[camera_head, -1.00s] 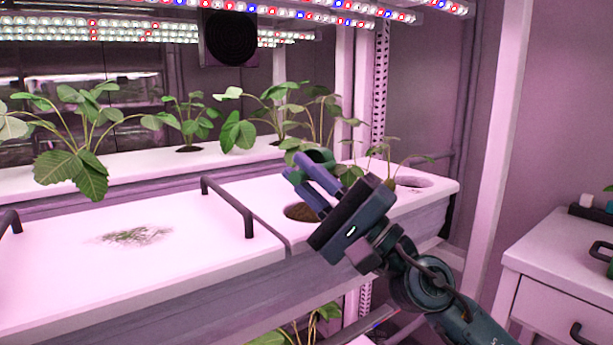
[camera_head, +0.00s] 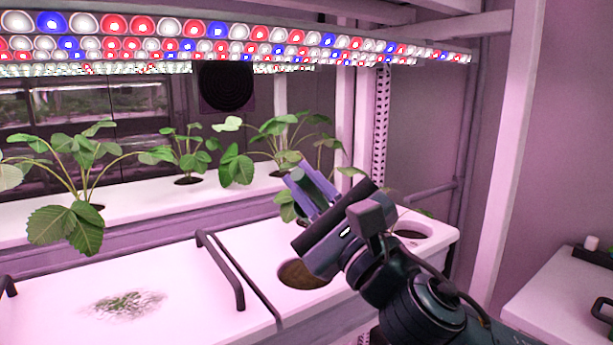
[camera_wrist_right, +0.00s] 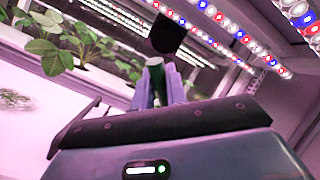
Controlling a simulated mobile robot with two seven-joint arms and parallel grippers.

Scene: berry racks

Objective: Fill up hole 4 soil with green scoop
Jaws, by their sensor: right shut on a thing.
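My right gripper (camera_head: 312,192) is raised above the white planting tray (camera_head: 262,250) with its fingers pointing up and to the left. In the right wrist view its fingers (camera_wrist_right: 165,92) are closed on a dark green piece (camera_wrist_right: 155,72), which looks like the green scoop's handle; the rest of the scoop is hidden. A round hole (camera_head: 300,275) with brown soil in it lies below the gripper, partly covered by my arm. Another round hole (camera_head: 411,235) is farther right, near the tray's end. I see no labels telling which is hole 4. My left gripper is not in view.
A black handle (camera_head: 226,268) stands up from the tray left of the soil hole. Green debris (camera_head: 124,303) lies on the left tray lid. Strawberry plants (camera_head: 75,200) stand in the back row. LED strips (camera_head: 260,42) hang overhead. A white cabinet (camera_head: 565,295) is at the right.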

